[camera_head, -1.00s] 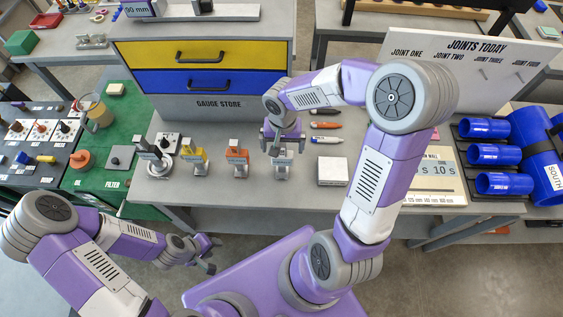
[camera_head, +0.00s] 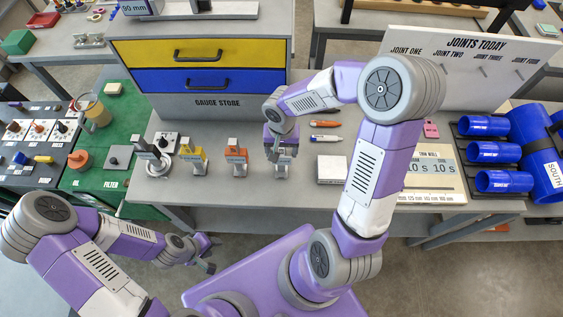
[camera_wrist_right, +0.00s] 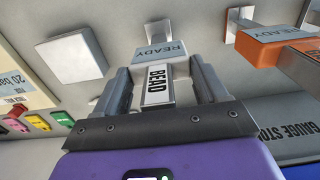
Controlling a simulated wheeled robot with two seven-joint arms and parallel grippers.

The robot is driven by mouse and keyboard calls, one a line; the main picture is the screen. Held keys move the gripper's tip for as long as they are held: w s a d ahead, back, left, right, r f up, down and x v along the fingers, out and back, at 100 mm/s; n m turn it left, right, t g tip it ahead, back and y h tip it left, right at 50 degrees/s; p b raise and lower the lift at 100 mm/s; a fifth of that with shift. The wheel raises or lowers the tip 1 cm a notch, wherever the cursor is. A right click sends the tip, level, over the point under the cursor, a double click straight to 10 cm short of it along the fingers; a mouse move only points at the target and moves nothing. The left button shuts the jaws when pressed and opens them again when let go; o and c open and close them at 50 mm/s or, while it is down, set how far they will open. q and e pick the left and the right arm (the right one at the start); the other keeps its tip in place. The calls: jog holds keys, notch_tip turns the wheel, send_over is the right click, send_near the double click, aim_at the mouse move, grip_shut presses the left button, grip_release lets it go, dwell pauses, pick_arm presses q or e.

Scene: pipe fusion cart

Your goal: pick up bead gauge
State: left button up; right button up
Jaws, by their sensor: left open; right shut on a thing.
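The bead gauge, a small grey piece with a white label reading BEAD (camera_wrist_right: 157,86), sits between the fingers of my right gripper (camera_wrist_right: 160,82) in the right wrist view. My right gripper (camera_head: 281,150) is shut on it, at the right end of the gauge row on the bench. A grey stand marked READY (camera_wrist_right: 165,53) is right beside the gauge; whether the gauge still touches it I cannot tell. In the head view the gripper hides most of the gauge. My left gripper (camera_head: 208,256) is open and empty, low in front of the bench.
An orange gauge stand (camera_head: 236,157) and a yellow one (camera_head: 196,157) stand close to the left of my right gripper. A white block (camera_head: 332,169) lies to its right, with coloured markers (camera_head: 325,124) behind. The gauge store drawers (camera_head: 205,80) rise at the back.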

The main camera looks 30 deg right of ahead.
jog(key=shift+c, duration=1.1)
